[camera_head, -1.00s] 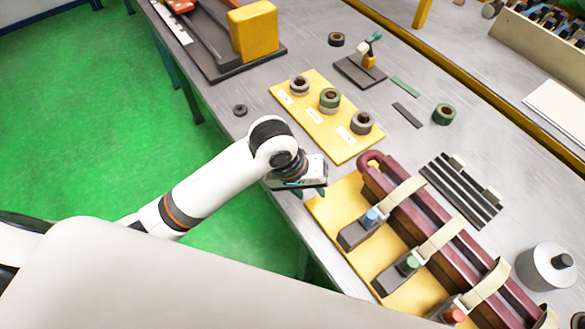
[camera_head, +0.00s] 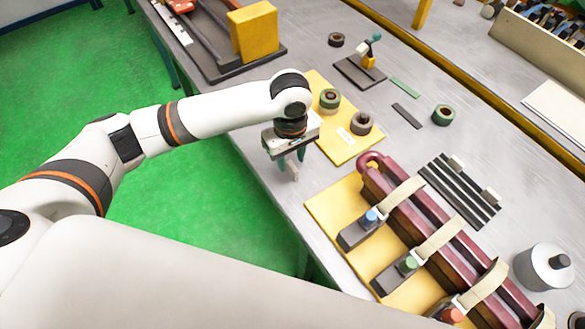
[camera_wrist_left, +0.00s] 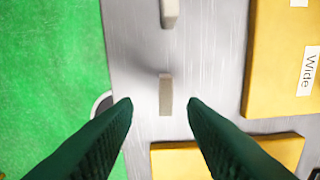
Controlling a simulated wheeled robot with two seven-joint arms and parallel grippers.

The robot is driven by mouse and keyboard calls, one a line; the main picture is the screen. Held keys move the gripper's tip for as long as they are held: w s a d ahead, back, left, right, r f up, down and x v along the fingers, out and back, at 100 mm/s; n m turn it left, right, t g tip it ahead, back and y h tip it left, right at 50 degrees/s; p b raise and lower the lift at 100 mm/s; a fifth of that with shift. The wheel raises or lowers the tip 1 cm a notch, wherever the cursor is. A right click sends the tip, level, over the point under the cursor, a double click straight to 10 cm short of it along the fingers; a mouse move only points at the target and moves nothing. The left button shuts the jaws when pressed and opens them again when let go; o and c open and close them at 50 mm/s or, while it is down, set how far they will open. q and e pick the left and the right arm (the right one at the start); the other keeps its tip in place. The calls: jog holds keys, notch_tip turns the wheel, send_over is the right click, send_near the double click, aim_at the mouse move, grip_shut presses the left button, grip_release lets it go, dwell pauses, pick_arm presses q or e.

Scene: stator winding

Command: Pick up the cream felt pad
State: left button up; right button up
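Two small pale blocks lie on the grey table in the left wrist view. A flat greyish-cream one (camera_wrist_left: 165,94) lies between and just beyond my left fingertips, and a lighter one (camera_wrist_left: 169,12) is cut by the top edge. I cannot tell for sure which is the cream felt pad. My left gripper (camera_wrist_left: 159,102) is open and empty, its dark green fingers on either side of the nearer block and apart from it. In the head view my left gripper (camera_head: 291,166) points down over the table's front edge, and a pale piece shows at its fingers.
A yellow board with labelled rings (camera_head: 345,150) lies right of the gripper. Another yellow board (camera_head: 322,205) with dark red coil forms (camera_head: 405,215) lies nearer. The table edge and green floor (camera_head: 190,190) are on the left.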

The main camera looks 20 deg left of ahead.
aim_at(292, 166)
pick_arm(q)
jog(key=shift+w+d+f+p, duration=0.15)
jog(key=shift+f+p, duration=0.1)
jog(key=shift+f, duration=1.2)
jog(key=shift+w+a+f+p, duration=0.1)
jog(key=shift+f+p, duration=0.1)
jog(key=shift+f, duration=1.25)
grip_shut()
